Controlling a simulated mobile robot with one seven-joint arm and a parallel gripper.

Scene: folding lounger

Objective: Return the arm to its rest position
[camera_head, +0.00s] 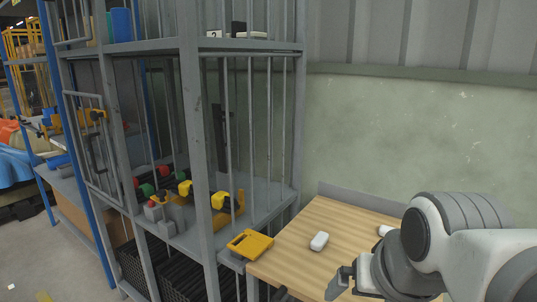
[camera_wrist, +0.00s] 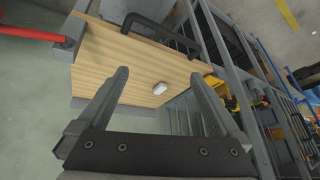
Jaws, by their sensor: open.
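My gripper (camera_head: 338,284) is at the lower right in the head view, over the wooden table top (camera_head: 305,217). In the wrist view my gripper (camera_wrist: 160,93) shows two fingers spread wide apart with nothing between them in contact. A small white object (camera_head: 319,241) lies on the table, apart from the gripper; it also shows in the wrist view (camera_wrist: 159,88). The arm reaches in from the right edge of the head view.
A grey barred metal cage shelf (camera_head: 196,150) stands left of the table, holding yellow, red and green items. A yellow object (camera_head: 250,244) sits at the table's left corner. A red bar (camera_wrist: 32,34) and black handle (camera_wrist: 160,32) show in the wrist view. A green-grey wall (camera_head: 420,130) stands behind.

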